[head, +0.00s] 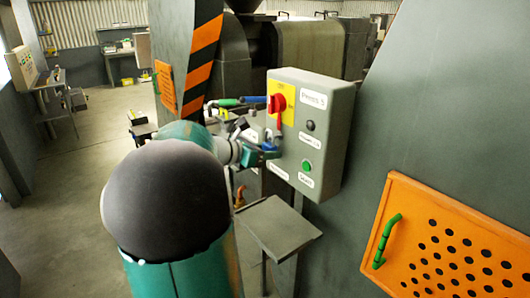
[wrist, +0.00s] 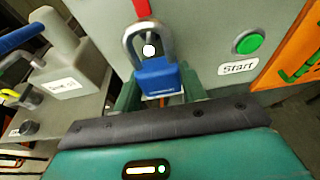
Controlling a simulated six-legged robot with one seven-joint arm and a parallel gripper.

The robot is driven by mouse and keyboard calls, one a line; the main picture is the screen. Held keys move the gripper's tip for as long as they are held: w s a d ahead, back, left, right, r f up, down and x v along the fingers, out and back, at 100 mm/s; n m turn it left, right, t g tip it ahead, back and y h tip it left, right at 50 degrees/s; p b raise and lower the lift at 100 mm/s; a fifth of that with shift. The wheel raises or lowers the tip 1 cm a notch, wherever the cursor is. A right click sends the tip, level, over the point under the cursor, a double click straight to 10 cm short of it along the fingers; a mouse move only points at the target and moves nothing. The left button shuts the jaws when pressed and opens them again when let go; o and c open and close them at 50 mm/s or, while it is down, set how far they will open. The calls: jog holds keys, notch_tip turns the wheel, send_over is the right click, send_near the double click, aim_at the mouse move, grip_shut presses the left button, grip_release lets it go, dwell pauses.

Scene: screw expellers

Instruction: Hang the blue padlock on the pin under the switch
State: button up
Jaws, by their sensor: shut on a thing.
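The blue padlock (wrist: 158,78) is upright between the green fingers of my gripper (wrist: 160,92), which is shut on its body in the wrist view. Its silver shackle points up. A round pale pin end (wrist: 149,50) shows inside the shackle loop; I cannot tell whether the shackle is around the pin or only in front of it. The red switch handle (wrist: 142,8) is just above. In the head view, the red switch (head: 277,104) sits on a yellow plate on the grey box, and my gripper (head: 268,152) is below it, close to the panel.
The green start button (head: 306,166) is on the panel's lower right. A grey tray (head: 277,226) stands below the box. An orange perforated panel (head: 455,240) with a green handle is at right. In the wrist view, a grey block (wrist: 65,80) and a blue handle (wrist: 30,38) are at left.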

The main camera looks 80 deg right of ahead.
jog(key=shift+s+d, duration=0.6)
jog(key=shift+s, duration=0.05)
dwell(0.5)
jog(key=shift+f, duration=0.15)
jog(key=shift+s+f, duration=0.1)
jog(key=shift+f, duration=0.3)
